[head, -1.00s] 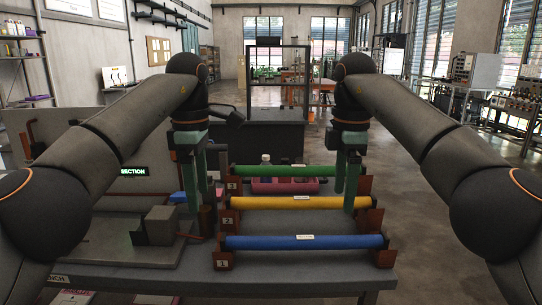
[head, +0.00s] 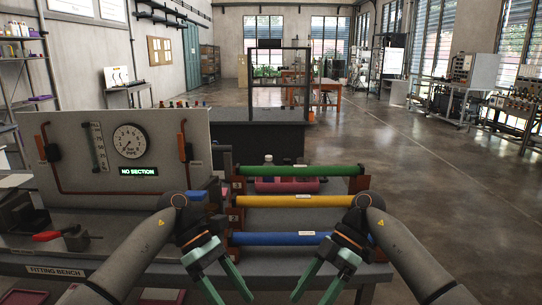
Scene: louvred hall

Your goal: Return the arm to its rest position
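My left gripper (head: 236,298) is low in the head view, in front of the fitting bench. Its two green fingers are apart with nothing between them. My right gripper (head: 310,298) is to its right, also with fingers apart and empty. Both point down and slightly toward each other. A green tube (head: 297,171), a yellow tube (head: 280,202) and a blue tube (head: 270,239) lie across brown brackets on the bench, clear of the fingers.
A gauge panel (head: 85,140) reading "NO SECTION" stands at the left of the fitting bench (head: 110,262). A red-handled clamp (head: 62,236) sits in front of it. A dark cabinet (head: 262,135) stands behind. The floor at right (head: 450,200) is clear.

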